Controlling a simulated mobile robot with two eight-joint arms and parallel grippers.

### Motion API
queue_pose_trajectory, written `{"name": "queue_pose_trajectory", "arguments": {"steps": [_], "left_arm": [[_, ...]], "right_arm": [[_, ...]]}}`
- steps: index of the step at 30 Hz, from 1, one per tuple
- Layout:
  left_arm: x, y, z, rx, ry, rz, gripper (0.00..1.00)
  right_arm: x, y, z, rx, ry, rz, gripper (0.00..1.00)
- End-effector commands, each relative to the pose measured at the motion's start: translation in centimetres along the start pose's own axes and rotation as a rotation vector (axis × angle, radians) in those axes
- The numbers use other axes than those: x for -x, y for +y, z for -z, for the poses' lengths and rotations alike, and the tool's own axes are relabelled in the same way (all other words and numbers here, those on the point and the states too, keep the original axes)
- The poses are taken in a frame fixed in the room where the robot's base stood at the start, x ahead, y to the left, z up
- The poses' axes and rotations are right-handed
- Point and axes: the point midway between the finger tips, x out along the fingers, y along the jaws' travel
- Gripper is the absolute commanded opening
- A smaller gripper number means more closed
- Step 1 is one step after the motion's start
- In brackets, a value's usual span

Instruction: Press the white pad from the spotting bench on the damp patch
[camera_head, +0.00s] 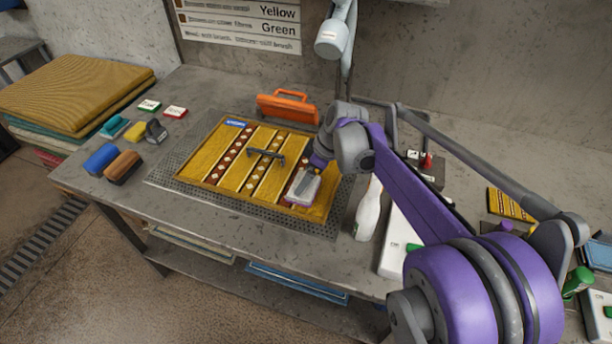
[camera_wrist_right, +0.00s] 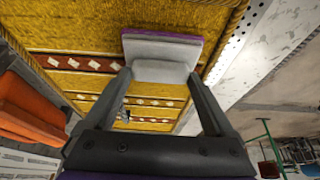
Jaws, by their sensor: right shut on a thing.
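The yellow patterned rug piece (camera_head: 228,172) lies on a perforated metal plate on the bench. The white pad (camera_head: 304,188), with a purple edge, is at the rug's right side, near its front right corner. My right gripper (camera_wrist_right: 160,82) is shut on the pad, one dark finger at each side of its pale grip (camera_wrist_right: 160,70). The pad's white upper part (camera_wrist_right: 165,48) shows against the rug in the right wrist view. I cannot tell whether its face touches the rug. No damp patch can be made out. My left gripper is not in view.
A dark handle (camera_head: 266,155) stands on the rug's middle. A white bottle (camera_head: 367,212) stands close right of the plate. Blue and brown brushes (camera_head: 122,168) lie left.

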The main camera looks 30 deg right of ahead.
Motion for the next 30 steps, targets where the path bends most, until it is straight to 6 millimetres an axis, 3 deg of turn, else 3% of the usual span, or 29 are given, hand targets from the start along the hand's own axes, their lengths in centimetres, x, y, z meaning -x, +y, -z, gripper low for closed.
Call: {"name": "queue_pose_trajectory", "arguments": {"steps": [30], "left_arm": [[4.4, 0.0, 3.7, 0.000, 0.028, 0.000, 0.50]], "right_arm": [[6.2, 0.0, 2.6, 0.000, 0.000, 0.000, 0.40]]}}
